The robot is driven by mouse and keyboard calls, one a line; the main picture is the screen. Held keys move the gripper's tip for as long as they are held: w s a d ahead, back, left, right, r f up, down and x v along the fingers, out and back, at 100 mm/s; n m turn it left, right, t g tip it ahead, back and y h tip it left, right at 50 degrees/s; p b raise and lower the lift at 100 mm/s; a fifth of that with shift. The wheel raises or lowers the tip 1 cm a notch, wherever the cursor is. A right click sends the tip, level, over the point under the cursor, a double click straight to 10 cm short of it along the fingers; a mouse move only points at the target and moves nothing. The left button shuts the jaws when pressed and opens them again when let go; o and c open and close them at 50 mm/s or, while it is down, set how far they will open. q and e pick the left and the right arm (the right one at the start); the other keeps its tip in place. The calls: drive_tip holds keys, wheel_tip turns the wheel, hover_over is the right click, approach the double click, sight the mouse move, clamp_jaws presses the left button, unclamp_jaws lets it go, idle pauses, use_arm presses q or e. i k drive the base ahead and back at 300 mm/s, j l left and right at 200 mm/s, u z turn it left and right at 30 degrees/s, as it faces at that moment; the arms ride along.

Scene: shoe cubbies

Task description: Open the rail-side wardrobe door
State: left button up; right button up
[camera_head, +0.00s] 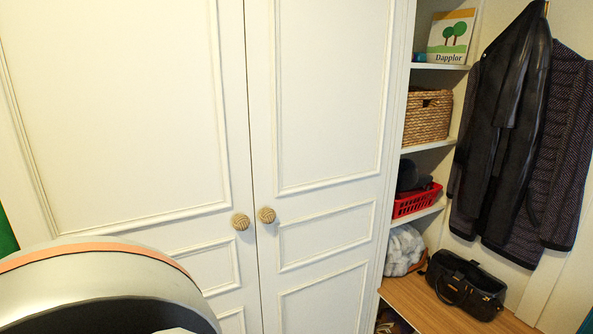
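Two cream panelled wardrobe doors stand side by side, the left door (125,110) and the right door (330,95). The right door is the one nearer the shelves and hanging coats. Both look shut, with a narrow dark seam between them. A round woven-look knob (240,221) sits on the left door beside the seam, and a similar knob (266,215) sits on the right door. Neither gripper is in view. A large rounded grey part with an orange band, likely mine, covers the lower left corner and hides the bottom of the left door.
Right of the wardrobe, open shelves hold a picture box (451,37), a wicker basket (428,117) and a red basket (416,201). Dark coats (510,130) hang further right, above a wooden bench (420,300) with a black bag (464,286). Nothing stands before the right door.

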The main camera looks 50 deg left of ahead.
sight(321, 75)
drive_tip(key=u, duration=1.4)
